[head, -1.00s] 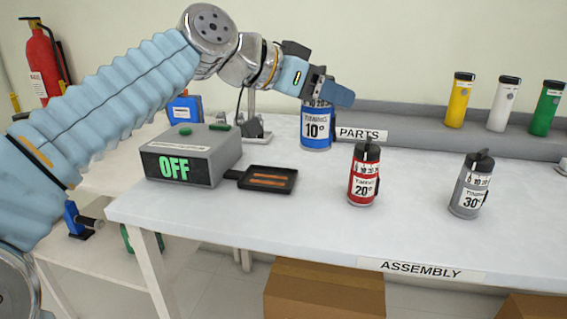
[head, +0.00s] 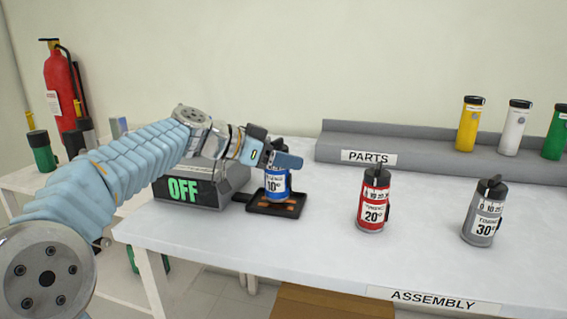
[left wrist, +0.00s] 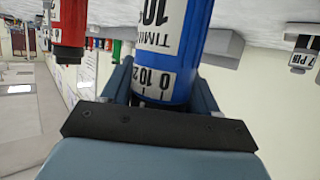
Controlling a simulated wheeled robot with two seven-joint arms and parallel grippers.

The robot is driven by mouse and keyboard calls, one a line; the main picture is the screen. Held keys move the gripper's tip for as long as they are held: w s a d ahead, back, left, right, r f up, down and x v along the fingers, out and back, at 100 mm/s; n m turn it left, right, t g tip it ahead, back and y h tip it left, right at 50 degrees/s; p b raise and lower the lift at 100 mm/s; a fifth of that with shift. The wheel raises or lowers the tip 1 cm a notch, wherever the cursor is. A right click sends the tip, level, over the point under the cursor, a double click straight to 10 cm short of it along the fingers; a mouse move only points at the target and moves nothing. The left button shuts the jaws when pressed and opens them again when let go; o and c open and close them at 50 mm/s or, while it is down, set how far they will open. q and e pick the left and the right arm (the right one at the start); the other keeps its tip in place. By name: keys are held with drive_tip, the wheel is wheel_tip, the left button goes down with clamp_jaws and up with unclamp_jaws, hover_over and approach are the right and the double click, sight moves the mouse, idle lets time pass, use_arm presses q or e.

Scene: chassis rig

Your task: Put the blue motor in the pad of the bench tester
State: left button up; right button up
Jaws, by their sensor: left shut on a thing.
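The blue motor (head: 277,183), a cylinder with a white label marked 10°, is upright in my left gripper (head: 280,160). The left gripper is shut around its top end. In the left wrist view the motor (left wrist: 182,48) sits between the two blue-grey fingers (left wrist: 162,92). The bench tester (head: 196,183) is a grey box showing OFF in green. Its black pad (head: 294,213), with copper-coloured strips, lies at its right. The motor is directly over the pad, its base at or just above it; I cannot tell whether they touch. My right gripper is out of view.
A red cylinder marked 20° (head: 373,205) and a grey one marked 30° (head: 483,218) stand to the right on the table (head: 330,245). Yellow (head: 469,125), white (head: 514,130) and green (head: 557,135) cylinders stand on the grey PARTS ledge (head: 420,155). Free tabletop lies between them.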

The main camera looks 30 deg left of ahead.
use_arm(q)
drive_tip(key=shift+d+f, duration=0.1)
drive_tip(key=shift+f, duration=0.55)
drive_tip(key=shift+f, duration=0.15)
drive_tip(key=o, duration=1.4)
drive_tip(key=shift+o, duration=0.2)
drive_tip(key=b+v, duration=0.1)
drive_tip(key=v, duration=1.1)
